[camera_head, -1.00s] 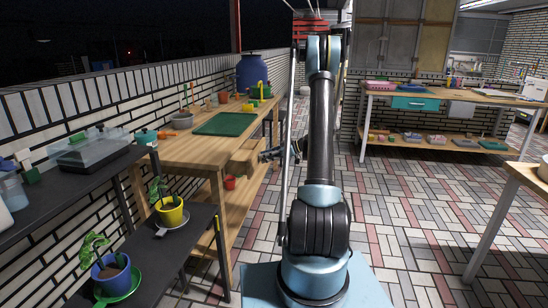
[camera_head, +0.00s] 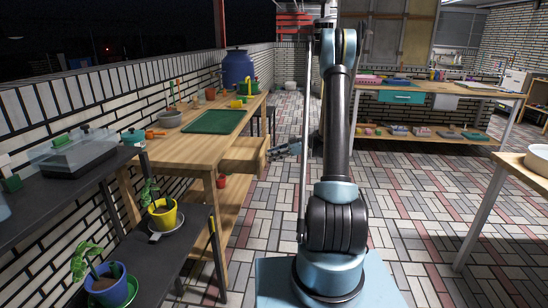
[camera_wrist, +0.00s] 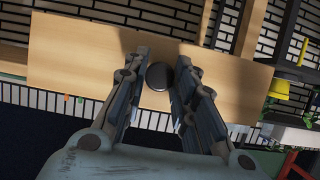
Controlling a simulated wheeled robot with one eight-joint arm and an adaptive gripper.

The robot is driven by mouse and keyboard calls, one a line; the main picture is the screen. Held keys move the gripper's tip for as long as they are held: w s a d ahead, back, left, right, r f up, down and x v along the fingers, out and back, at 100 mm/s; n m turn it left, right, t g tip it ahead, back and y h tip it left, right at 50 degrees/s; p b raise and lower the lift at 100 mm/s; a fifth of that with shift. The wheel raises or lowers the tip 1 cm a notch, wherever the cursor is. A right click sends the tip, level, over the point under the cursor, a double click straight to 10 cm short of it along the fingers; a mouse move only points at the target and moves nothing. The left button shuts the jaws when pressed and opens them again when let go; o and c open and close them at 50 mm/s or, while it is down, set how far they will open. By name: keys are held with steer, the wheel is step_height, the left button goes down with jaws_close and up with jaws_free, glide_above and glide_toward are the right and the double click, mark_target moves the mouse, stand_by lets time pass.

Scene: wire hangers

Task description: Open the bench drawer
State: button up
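The wooden bench (camera_head: 178,152) stands on the left. Its wooden drawer (camera_head: 243,152) sticks out to the right under the top, partly open. My gripper (camera_head: 284,150) is at the drawer's front, on its aisle side, partly small and hard to see there. In the wrist view the drawer front (camera_wrist: 85,50) is a plain wood panel with a round black knob (camera_wrist: 159,76).
A green mat (camera_head: 214,121), a blue barrel (camera_head: 238,68) and small pots stand on the bench. A dark shelf with a yellow pot (camera_head: 163,214) and a blue pot (camera_head: 108,287) is at the near left.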

steer(key=o, duration=0.4)
steer(key=v, duration=1.2)
steer(key=shift+w, duration=0.15)
